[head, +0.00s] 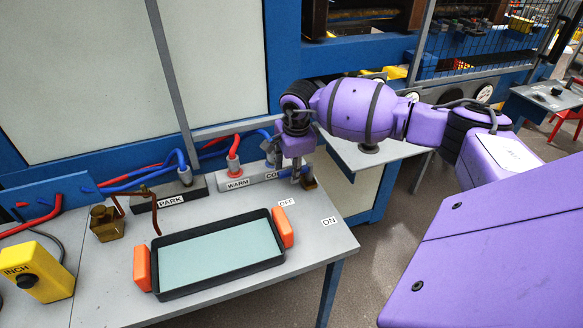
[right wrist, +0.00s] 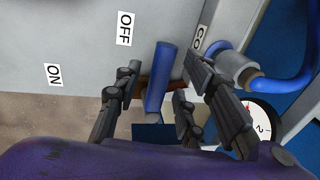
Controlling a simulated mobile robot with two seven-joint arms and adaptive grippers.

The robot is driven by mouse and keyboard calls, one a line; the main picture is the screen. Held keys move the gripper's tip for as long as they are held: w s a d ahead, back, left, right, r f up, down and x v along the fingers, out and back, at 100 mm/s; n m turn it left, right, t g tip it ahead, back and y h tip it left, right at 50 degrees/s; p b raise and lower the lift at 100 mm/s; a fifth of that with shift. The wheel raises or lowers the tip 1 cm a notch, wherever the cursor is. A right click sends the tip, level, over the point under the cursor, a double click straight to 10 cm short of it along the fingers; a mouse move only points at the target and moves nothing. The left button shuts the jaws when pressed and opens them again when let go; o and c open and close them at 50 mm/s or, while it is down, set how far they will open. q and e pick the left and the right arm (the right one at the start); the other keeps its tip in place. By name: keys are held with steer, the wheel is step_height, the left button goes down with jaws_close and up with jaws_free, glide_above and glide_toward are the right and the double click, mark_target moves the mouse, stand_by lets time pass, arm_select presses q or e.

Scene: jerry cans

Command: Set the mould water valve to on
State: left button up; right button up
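The mould water valve shows in the head view as a small brass-brown body (head: 309,183) at the table's back right corner, partly hidden by my right gripper (head: 296,172). In the right wrist view its blue lever (right wrist: 160,80) lies between the spread fingers of my right gripper (right wrist: 155,100), with gaps visible on both sides. The OFF label (right wrist: 124,28) is beside the lever, and the ON label (right wrist: 54,75) is farther left. The head view also shows the OFF label (head: 286,203) and the ON label (head: 329,222) in front of the valve. My left gripper is out of view.
A black tray (head: 190,288) with orange handles lies in front. A WARM/COLD manifold (head: 250,177) with hoses stands behind, beside the PARK block (head: 178,197). A yellow INCH box (head: 38,270) is at left. A gauge (right wrist: 262,122) is close right of the gripper in the wrist view.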

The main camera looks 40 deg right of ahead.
steer(key=shift+c, duration=0.3)
steer(key=c, duration=0.8)
jaws_close()
